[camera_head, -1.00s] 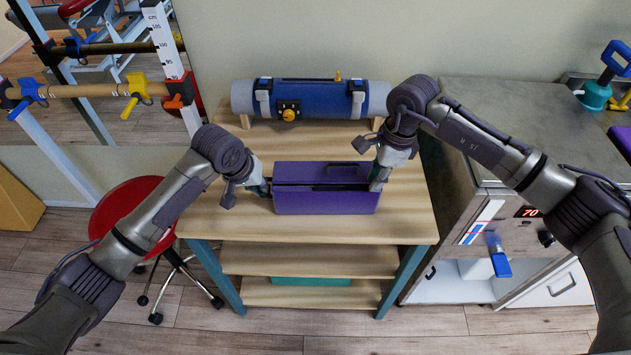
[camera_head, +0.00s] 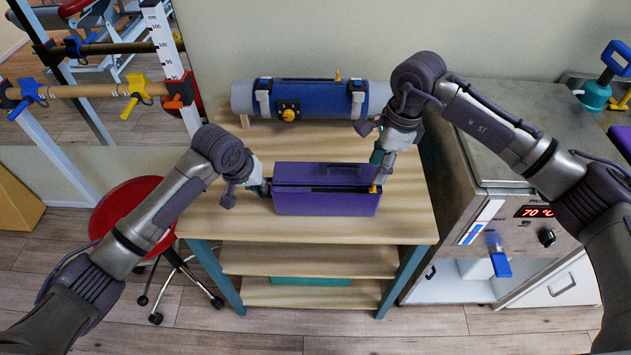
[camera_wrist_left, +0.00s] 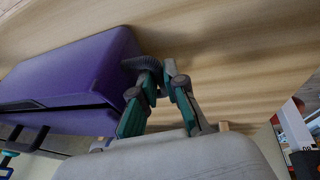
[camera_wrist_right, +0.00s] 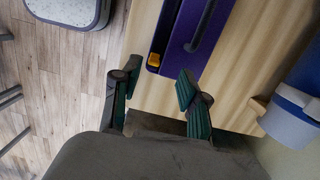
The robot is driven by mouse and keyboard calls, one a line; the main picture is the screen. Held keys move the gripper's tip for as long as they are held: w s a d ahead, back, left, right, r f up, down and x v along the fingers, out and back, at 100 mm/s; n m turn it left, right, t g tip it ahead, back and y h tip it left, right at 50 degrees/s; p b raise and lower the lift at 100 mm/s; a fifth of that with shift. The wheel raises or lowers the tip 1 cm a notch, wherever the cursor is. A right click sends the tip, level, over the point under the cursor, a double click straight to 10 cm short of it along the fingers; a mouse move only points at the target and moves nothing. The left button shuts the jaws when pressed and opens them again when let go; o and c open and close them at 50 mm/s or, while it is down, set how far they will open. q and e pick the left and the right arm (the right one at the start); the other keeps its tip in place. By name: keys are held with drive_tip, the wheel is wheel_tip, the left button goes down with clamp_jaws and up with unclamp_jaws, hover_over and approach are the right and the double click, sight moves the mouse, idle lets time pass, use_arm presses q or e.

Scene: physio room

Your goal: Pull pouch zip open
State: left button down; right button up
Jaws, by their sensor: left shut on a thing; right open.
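The purple pouch (camera_head: 325,202) lies on the wooden table, with a dark zip line along its top. A small yellow zip pull (camera_head: 375,189) sits at its right end; it also shows in the right wrist view (camera_wrist_right: 154,60). My left gripper (camera_head: 266,187) is shut at the pouch's left end, on what looks like a dark tab (camera_wrist_left: 142,63) in the left wrist view. My right gripper (camera_head: 380,163) is open and empty, just off the pouch's right end. In the right wrist view its fingers (camera_wrist_right: 155,85) are spread on either side of the pouch end, apart from the zip pull.
A blue and grey roll (camera_head: 312,98) with buckles rests on supports at the table's back. A steel cabinet (camera_head: 510,130) stands to the right and a red stool (camera_head: 122,215) to the left. The table (camera_head: 225,228) is bare in front of the pouch.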

use_arm(q)
drive_tip(key=shift+f, duration=0.15)
use_arm(e)
drive_tip(key=shift+r, duration=1.9)
use_arm(q)
drive_tip(key=c, duration=1.2)
unclamp_jaws()
drive_tip(key=shift+c, duration=0.2)
drive_tip(key=shift+r, duration=0.2)
use_arm(e)
drive_tip(key=shift+r, duration=0.1)
use_arm(q)
drive_tip(key=shift+r+p, duration=4.45)
drive_tip(key=shift+p, duration=0.9)
use_arm(e)
wheel_tip(320, 180, up, 10)
drive_tip(key=shift+r, duration=0.2)
